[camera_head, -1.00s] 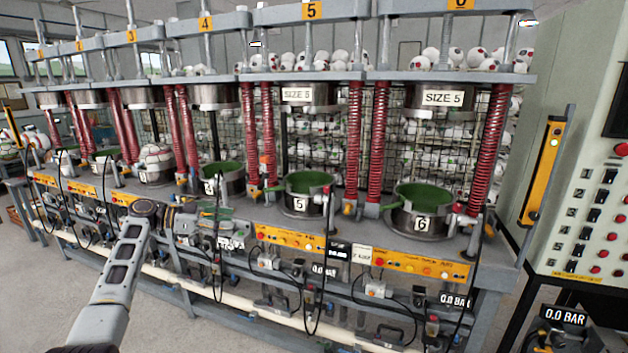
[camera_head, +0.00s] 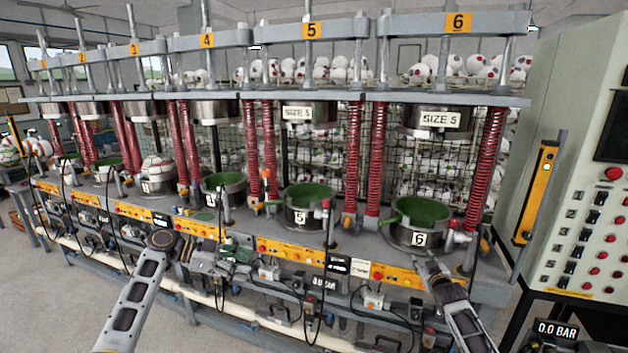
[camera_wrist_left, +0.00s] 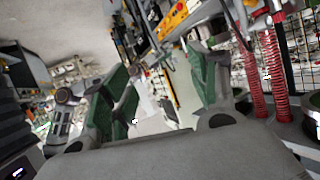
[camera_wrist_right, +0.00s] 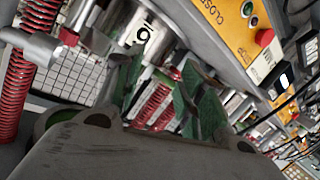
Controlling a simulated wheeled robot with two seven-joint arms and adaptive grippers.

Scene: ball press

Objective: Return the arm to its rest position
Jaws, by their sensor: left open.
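In the head view my left arm reaches in from the lower left, and its gripper (camera_head: 240,257) is in front of the press bench, below stations 4 and 5. In the left wrist view its green-padded fingers (camera_wrist_left: 165,95) stand wide apart with nothing between them. My right arm comes in from the lower right, and its gripper (camera_head: 432,265) is in front of station 6, just below the mold marked 6 (camera_head: 417,222). In the right wrist view its green-padded fingers (camera_wrist_right: 165,100) are apart, with no object held. Their tips lie near the orange button panel.
The press bench has red springs (camera_head: 376,150), open molds with green insides such as mold 5 (camera_head: 309,205), and hanging cables. A ball (camera_head: 157,165) sits in a mold further left. A control cabinet (camera_head: 590,190) stands at right. The floor (camera_head: 60,290) at lower left is clear.

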